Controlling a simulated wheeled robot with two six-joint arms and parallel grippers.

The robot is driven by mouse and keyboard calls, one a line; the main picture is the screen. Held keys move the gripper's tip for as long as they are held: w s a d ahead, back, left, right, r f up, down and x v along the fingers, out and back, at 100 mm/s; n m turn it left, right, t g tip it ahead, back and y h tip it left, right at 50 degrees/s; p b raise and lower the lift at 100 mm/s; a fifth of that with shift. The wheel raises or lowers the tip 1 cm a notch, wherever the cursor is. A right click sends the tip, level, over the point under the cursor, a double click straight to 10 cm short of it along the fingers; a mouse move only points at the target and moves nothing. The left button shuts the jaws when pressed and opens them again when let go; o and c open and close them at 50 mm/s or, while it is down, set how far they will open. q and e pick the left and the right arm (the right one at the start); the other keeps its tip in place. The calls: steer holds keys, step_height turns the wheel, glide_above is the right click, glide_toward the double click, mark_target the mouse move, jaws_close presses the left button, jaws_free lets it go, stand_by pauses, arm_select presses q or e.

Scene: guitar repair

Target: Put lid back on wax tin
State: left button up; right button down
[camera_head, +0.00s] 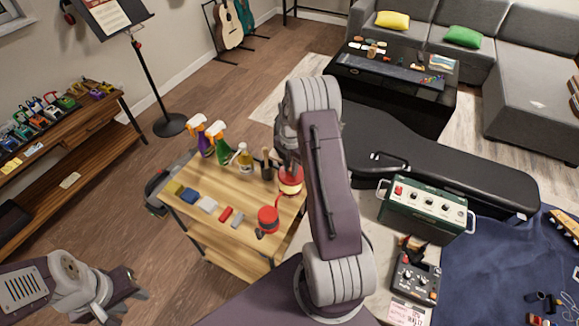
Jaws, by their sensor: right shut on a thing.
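My right arm reaches up and over the small wooden table (235,222). Its gripper (289,168) points down at the table's far right corner, and the arm hides much of it. It is shut on a red piece that looks like the wax tin's lid (288,172). Just below is a round red tin with a pale, cream-coloured inside, the wax tin (291,188). I cannot tell whether lid and tin touch. My left gripper (124,288) is low at the left, away from the table; its fingers are not clear.
Spray bottles (219,140), a yellow bottle (245,160) and a dark brush-like item (267,163) stand along the back. Coloured blocks or cloths (208,204) lie in front. A guitar case (440,165) and green amplifier (425,208) are at right.

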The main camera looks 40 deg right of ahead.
mark_target(290, 173)
steer(key=f+b, duration=0.3)
steer(key=f, duration=0.1)
steer(key=shift+w+f, duration=0.1)
steer(key=shift+w, duration=0.2)
steer(key=shift+s+f+b, duration=0.15)
steer(key=shift+f+b, duration=0.5)
steer(key=shift+f, duration=0.45)
steer(key=shift+p, duration=0.3)
steer(key=shift+f, duration=0.1)
stand_by(0.6)
stand_by(0.4)
steer(key=c, duration=1.2)
jaws_free()
steer(key=shift+c, duration=0.2)
